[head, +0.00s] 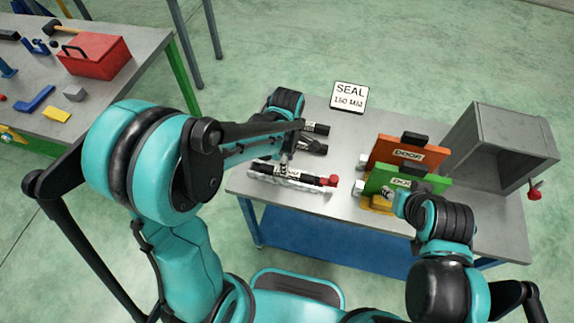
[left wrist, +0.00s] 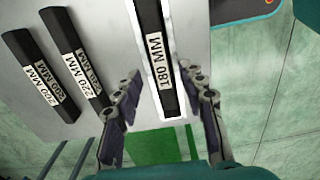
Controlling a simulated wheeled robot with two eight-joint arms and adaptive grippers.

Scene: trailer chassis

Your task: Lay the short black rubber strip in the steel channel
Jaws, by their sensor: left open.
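A black rubber strip (left wrist: 150,20) labelled 180 MM lies along the pale steel channel (head: 300,185). In the left wrist view light channel edges (left wrist: 182,80) show on both sides of the strip, and it looks to be inside. My left gripper (left wrist: 165,100) is open, with one finger on each side of the strip's near end. In the head view the gripper hides part of the strip. My right gripper (head: 397,200) is at the green DOOR panel (head: 410,178); its fingers are too hidden to tell their state.
Two more black strips, labelled 220 MM (left wrist: 72,58) and 200 MM (left wrist: 40,75), lie beside the channel. An orange door panel (head: 400,152) and a grey box (head: 497,148) stand to the right. A SEAL sign (head: 349,97) is at the back.

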